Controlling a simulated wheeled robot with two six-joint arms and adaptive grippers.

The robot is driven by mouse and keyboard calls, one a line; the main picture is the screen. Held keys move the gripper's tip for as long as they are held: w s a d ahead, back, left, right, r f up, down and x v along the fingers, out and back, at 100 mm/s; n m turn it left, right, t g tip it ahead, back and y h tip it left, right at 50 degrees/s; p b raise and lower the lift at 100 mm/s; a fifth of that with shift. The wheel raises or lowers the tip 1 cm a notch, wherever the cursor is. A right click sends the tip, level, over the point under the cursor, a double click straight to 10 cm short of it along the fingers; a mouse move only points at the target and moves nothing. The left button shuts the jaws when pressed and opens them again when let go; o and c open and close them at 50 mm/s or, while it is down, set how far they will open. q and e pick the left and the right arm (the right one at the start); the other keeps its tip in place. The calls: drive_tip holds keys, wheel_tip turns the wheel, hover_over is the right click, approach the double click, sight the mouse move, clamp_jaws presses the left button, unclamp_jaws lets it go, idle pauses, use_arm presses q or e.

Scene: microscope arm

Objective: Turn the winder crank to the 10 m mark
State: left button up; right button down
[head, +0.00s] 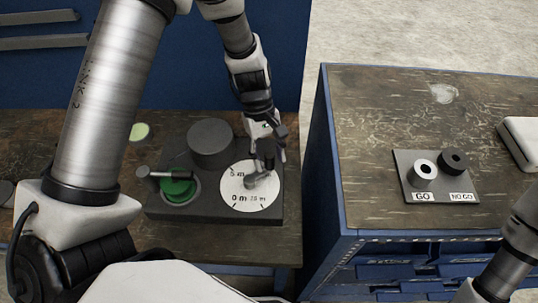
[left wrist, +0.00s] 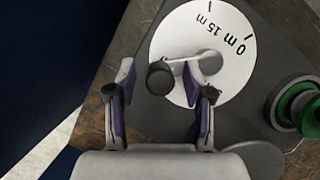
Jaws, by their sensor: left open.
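The winder is a dark block (head: 210,208) with a white round dial (head: 237,200), which also shows in the left wrist view (left wrist: 180,40). The dial bears 0 m, 15 m and 5 m marks; a 10 m mark is not visible. A grey crank arm (left wrist: 182,63) with a dark round knob (left wrist: 160,78) lies across the dial. The knob points toward the dial's far right in the head view. My left gripper (head: 263,165) is over it, with open fingers (left wrist: 167,85) on both sides of the knob; contact is unclear. My right gripper is out of view.
A green spool (head: 178,190) with a dark handle (head: 150,172) and a grey cylinder (head: 210,140) stand on the same block, left of the dial. A GO/NO GO gauge stand (head: 434,178) is on the right-hand bench (head: 370,110). A gap separates the benches.

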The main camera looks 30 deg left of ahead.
use_arm(q)
drive_tip(key=v, duration=1.2)
drive_tip(key=shift+d, duration=0.1)
